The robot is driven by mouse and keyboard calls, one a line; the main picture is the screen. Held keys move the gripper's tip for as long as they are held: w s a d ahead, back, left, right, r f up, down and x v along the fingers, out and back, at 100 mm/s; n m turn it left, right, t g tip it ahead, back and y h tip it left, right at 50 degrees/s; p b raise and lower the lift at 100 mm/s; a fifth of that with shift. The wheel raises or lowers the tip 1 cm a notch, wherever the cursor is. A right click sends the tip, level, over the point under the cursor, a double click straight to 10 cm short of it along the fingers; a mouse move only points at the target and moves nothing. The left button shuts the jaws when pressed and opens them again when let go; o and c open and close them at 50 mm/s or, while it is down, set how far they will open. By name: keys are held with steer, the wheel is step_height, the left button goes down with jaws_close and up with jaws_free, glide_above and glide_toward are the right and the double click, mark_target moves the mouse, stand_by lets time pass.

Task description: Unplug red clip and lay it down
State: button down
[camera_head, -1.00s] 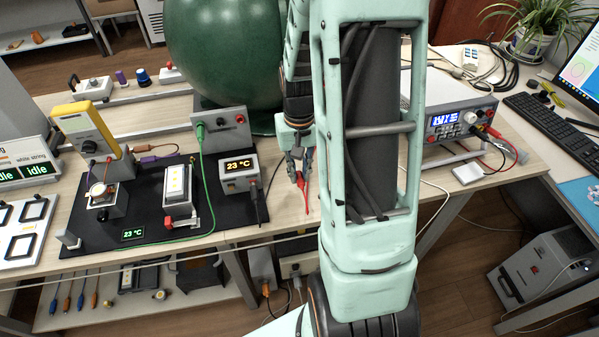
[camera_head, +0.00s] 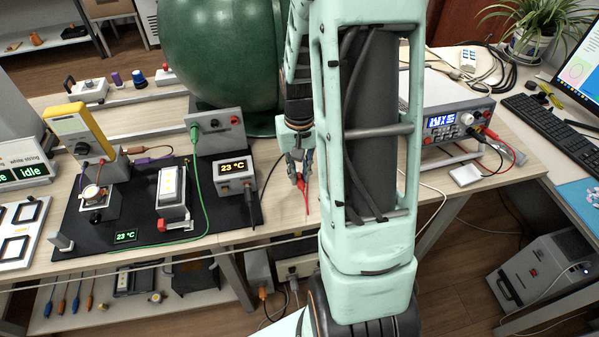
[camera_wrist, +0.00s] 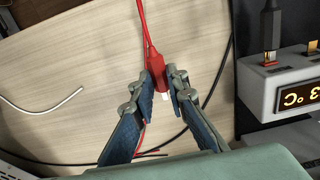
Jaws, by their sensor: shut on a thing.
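The red clip (camera_head: 306,187) is in my gripper (camera_head: 302,168), above or at the wooden tabletop near its front edge in the head view. In the wrist view the red clip (camera_wrist: 156,68) sits between the blue-padded fingertips of my gripper (camera_wrist: 165,82), which are shut on it. A pale metal tip shows at the clip's lower end, and a thin red lead runs up from its other end. Whether the clip touches the table is hard to tell.
The grey temperature display box (camera_head: 236,176) stands left of my gripper; a black cable lies close by, also seen in the wrist view (camera_wrist: 205,110). A power supply (camera_head: 448,122) stands to the right. Bare tabletop (camera_wrist: 70,60) surrounds the clip.

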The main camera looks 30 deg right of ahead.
steer(key=shift+f+b, duration=1.45)
steer(key=shift+f, duration=0.5)
steer(key=c, duration=1.8)
jaws_free()
steer(key=shift+r, duration=0.1)
steer(key=shift+r, duration=0.1)
steer(key=shift+r+p, duration=1.35)
steer(key=shift+r, duration=0.15)
step_height(320, 180, up, 12)
steer(key=shift+f, duration=0.1)
